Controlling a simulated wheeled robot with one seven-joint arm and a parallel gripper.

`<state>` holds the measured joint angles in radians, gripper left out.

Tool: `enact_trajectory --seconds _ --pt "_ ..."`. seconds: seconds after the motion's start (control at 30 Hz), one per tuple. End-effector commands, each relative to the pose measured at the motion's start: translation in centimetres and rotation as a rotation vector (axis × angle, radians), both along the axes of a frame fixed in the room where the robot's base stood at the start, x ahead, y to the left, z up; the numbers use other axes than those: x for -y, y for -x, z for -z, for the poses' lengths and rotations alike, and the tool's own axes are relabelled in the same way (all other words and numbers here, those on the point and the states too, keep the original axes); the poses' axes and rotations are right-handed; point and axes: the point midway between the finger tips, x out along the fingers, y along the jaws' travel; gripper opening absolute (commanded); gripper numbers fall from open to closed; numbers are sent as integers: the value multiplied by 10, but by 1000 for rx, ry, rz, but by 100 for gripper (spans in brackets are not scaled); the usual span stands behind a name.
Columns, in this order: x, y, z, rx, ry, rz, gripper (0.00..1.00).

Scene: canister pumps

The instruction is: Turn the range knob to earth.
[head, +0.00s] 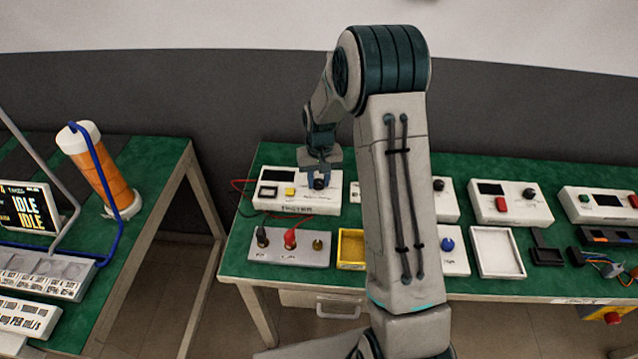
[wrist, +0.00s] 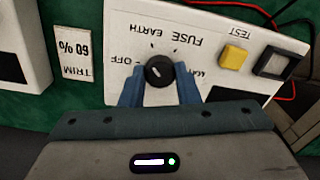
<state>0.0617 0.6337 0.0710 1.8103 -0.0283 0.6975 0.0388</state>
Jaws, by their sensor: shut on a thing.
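The tester (head: 297,203) is a white box on the green bench, with a black range knob (wrist: 160,71) on its face. My gripper (head: 318,179) reaches down over the tester's right part. In the wrist view, its two blue fingers stand on either side of the knob and are shut on it. The labels OFF, EARTH and FUSE appear upside down around the knob. The knob's short white mark seems to lean up and left, on the OFF and EARTH side; exactly which label it meets is hard to tell.
A yellow button (wrist: 234,57) and a dark square window (wrist: 271,63) sit right of the knob. A TRIM box (wrist: 74,55) stands left. A grey socket block (head: 290,247) and a yellow tray (head: 351,248) lie in front of the tester.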

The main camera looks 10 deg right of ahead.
Motion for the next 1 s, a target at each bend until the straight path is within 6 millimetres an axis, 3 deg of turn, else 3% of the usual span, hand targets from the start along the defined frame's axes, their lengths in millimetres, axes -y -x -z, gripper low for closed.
enact_trajectory --seconds 0.4,1.0 --pt "0 1 1 -4 1 206 6" --pt "0 2 1 -6 1 240 6"
